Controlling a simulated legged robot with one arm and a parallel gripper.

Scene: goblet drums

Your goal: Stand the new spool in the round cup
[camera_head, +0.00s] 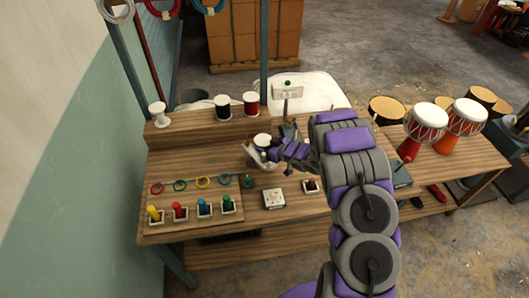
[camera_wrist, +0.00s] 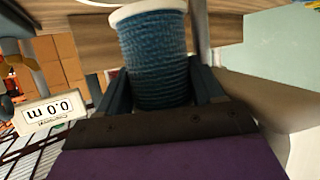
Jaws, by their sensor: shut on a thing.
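A blue thread-wound spool (camera_wrist: 154,55) with a pale flange fills the middle of the wrist view. My gripper (camera_wrist: 162,88) is shut on it, one dark finger on each side. In the head view my gripper (camera_head: 264,154) is above the back middle of the bench, and a white round top (camera_head: 262,138) shows beside it. A small round dark-green piece (camera_head: 248,183) with an upright knob sits on the bench in front of the gripper. I cannot tell whether it is the round cup; no other round cup shows clearly.
White, dark and red spools (camera_head: 222,106) stand on the raised back shelf (camera_head: 190,122). Coloured rings (camera_head: 180,185) and pegs in square holders (camera_head: 180,212) lie at left. A white box (camera_head: 273,198) is at front middle. A display (camera_head: 288,92) stands behind; drums (camera_head: 427,123) are at right.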

